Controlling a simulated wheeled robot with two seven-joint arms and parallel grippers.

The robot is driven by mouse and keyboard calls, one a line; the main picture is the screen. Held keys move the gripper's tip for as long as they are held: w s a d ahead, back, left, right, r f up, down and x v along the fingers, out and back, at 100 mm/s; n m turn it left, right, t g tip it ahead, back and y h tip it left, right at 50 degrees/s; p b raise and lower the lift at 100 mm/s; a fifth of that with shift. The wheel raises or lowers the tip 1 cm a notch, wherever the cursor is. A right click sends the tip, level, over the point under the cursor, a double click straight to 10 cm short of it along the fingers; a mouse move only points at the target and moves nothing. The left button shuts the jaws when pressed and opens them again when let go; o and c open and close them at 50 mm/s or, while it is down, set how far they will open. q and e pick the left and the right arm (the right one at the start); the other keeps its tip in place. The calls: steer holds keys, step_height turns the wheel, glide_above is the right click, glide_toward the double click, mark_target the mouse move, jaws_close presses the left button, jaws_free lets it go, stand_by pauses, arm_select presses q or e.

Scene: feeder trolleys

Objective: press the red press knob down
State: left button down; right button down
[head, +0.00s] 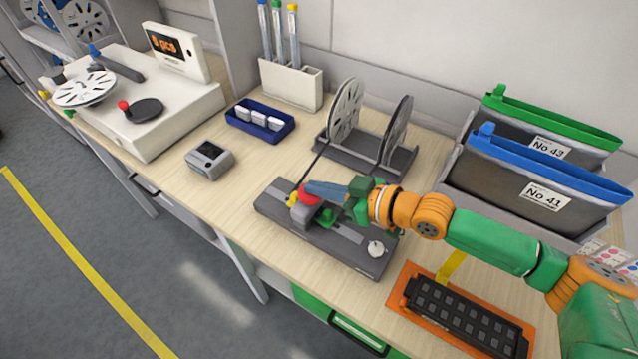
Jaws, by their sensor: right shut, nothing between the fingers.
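The red press knob (308,194) sits on the dark grey splicing device (345,250) in the middle of the table. My right gripper (312,188) comes in from the right, its blue-grey fingers shut and empty. The fingertips are right at the knob and cover part of it. I cannot tell from this view whether they touch it or how far down the knob is. A yellow part (292,199) shows just left of the knob, and a green part (327,217) lies below the fingers. My left gripper is not in view.
A reel stand (365,155) with two reels stands behind the device. A small grey box (209,158) and a blue tray (260,120) lie to the left.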

step_height(320, 180, up, 5)
steer(key=p, duration=0.5)
steer(key=shift+w+a, duration=0.1)
steer(key=shift+a, duration=0.05)
steer(key=b+v, duration=0.4)
steer(key=v, duration=0.5)
steer(key=shift+s+d+f, duration=0.25)
steer(key=shift+s+d, duration=0.05)
steer(key=shift+d, duration=0.05)
